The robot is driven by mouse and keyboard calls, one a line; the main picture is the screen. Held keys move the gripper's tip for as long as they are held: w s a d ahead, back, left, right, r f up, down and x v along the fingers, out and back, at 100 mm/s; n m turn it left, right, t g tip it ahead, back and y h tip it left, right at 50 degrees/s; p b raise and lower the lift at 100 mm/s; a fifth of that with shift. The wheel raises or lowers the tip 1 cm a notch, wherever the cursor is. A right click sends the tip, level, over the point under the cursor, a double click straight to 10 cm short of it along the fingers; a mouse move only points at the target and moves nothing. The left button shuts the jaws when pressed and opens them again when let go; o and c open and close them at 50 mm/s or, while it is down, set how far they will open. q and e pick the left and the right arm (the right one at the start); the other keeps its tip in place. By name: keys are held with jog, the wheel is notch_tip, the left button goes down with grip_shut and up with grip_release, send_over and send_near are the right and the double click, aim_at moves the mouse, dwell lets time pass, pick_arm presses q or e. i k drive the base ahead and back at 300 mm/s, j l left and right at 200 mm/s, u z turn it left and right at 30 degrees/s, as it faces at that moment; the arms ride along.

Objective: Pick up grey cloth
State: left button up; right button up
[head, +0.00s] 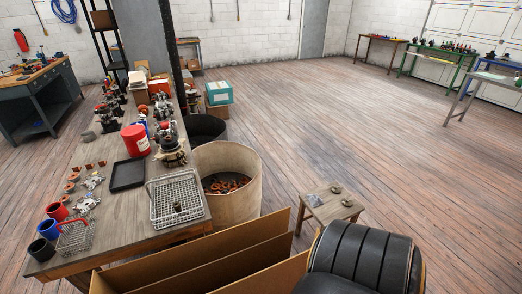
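I cannot make out a grey cloth for certain. A small flat grey-blue patch (317,200) lies on the left part of the low wooden stool (328,212), but it is too small to tell whether it is cloth. Two small dark round items sit on the right part of the stool. Neither of my grippers shows in the head view.
A long workbench (130,225) at left carries a wire basket (176,212), black tray (127,175), red canister (135,140) and many parts. A tan barrel (227,206) stands beside it. Cardboard (240,258) and a black padded seat (366,258) are close.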

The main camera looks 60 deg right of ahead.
aim_at(315, 200)
jog(key=z, duration=2.4)
jog(key=u, duration=0.65)
jog(key=i+l+u, duration=0.15)
jog(key=l+u, duration=0.35)
jog(key=i+l+u, duration=0.1)
jog(key=l+u, duration=0.85)
jog(key=l, duration=0.5)
jog(key=k+l+u, duration=0.1)
jog(key=l, duration=0.4)
jog(key=k+l, duration=0.1)
jog(key=l, duration=0.4)
jog(key=l+u, duration=0.1)
jog(key=l, duration=0.4)
jog(key=k+l, duration=0.15)
jog(key=l, duration=0.35)
jog(key=k+l+u, duration=0.15)
jog(key=l, duration=0.8)
jog(key=k+u, duration=0.05)
